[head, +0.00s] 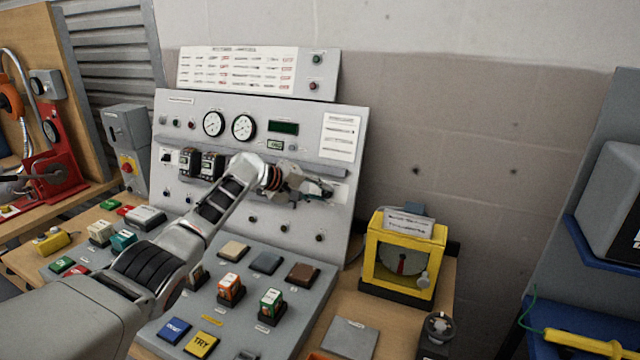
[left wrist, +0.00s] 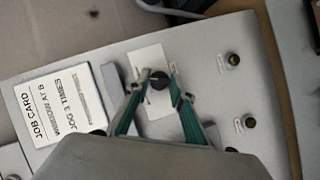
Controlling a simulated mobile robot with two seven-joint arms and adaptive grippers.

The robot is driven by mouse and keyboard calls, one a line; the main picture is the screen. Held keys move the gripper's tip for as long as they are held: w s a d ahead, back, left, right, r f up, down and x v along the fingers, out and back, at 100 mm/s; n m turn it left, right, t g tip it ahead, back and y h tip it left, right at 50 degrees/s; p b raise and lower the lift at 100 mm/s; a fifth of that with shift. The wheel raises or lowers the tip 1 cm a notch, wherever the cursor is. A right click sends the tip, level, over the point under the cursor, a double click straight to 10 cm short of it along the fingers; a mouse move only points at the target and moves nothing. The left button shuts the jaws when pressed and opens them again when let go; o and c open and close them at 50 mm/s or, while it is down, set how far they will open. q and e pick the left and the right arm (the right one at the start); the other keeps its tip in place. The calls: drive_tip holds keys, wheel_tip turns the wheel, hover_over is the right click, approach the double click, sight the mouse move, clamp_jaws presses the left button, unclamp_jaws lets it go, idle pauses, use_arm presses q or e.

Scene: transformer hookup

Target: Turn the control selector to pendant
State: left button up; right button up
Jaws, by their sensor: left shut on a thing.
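The control selector is a small black knob (left wrist: 159,80) on a white plate (left wrist: 150,60) on the upright grey panel (head: 380,112). My left gripper (head: 322,190) reaches across to the right side of the panel. In the left wrist view, the two green-sided fingers of this gripper (left wrist: 160,77) are shut on the knob, one on each side. The gripper hides most of the knob in the head view, and the plate's lettering is too small to read. My right gripper is not in view.
A job card (left wrist: 62,105) is fixed beside the selector plate. Several small knobs (left wrist: 234,59) sit on the panel nearby. A yellow-framed gauge box (head: 374,240) stands to the right.

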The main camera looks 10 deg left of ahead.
use_arm(q)
drive_tip(key=shift+m+y, duration=0.3)
drive_tip(key=shift+m, duration=0.2)
drive_tip(key=shift+m+g+y, duration=0.3)
drive_tip(key=shift+m, duration=0.1)
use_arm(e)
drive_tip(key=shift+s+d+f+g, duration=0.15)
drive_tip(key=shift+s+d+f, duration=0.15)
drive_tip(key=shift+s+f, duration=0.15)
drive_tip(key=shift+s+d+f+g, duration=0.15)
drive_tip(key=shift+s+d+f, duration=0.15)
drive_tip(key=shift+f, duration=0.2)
use_arm(q)
drive_tip(key=shift+r, duration=0.1)
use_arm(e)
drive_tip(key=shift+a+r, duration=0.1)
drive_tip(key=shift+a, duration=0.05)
use_arm(q)
drive_tip(key=o, duration=1.1)
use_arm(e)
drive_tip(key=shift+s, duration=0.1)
use_arm(q)
drive_tip(key=v, duration=1.2)
